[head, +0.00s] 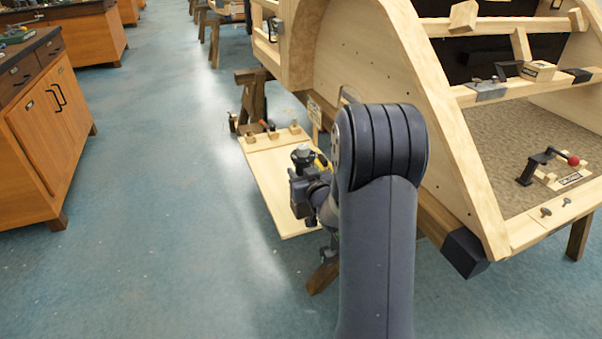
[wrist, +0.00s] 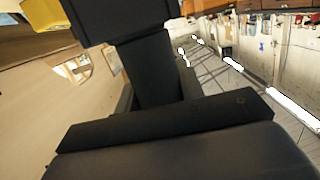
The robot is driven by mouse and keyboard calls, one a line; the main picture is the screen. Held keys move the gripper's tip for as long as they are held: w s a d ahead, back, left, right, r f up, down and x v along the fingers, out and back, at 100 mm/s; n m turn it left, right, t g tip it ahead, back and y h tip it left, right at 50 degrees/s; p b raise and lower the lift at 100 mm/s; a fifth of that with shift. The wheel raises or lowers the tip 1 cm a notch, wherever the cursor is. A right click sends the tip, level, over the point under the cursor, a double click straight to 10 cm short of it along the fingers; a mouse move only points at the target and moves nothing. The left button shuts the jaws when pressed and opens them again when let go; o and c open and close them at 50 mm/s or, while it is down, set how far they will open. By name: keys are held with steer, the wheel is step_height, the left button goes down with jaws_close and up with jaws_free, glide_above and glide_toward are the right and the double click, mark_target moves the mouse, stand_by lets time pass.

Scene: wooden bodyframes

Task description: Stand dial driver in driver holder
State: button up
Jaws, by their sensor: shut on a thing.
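My gripper (head: 303,187) is at the end of my arm, beside the curved wooden frame and above a pale board. It is shut on a dark thing, which I take to be the dial driver; its outline blends with the black gripper parts. In the wrist view a broad black shape (wrist: 120,18) and a dark upright part (wrist: 146,68) fill the middle; I cannot tell which part is the driver. No driver holder can be made out for certain; small wooden blocks (head: 272,134) stand along the board's far edge.
The pale board (head: 264,178) juts out left of the curved wooden frame (head: 440,105). A yellow thing (head: 321,162) is close behind my gripper and shows in the wrist view (wrist: 45,14). A wooden cabinet (head: 45,140) stands at left. The blue floor between is clear.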

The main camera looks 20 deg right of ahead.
stand_by(0.3)
steer(key=o, duration=1.2)
steer(key=shift+f, duration=0.15)
steer(key=s+r+p, duration=0.2)
steer(key=s+r, duration=0.1)
steer(key=s, duration=1.7)
steer(key=shift+s+r, duration=0.15)
steer(key=shift+s, duration=0.15)
steer(key=w+f, duration=0.1)
steer(key=w, duration=0.5)
steer(key=w+b, duration=0.1)
steer(key=w, duration=0.5)
steer(key=w+f, duration=0.1)
steer(key=w, duration=0.5)
steer(key=shift+f+b, duration=0.35)
steer(key=shift+b, duration=0.05)
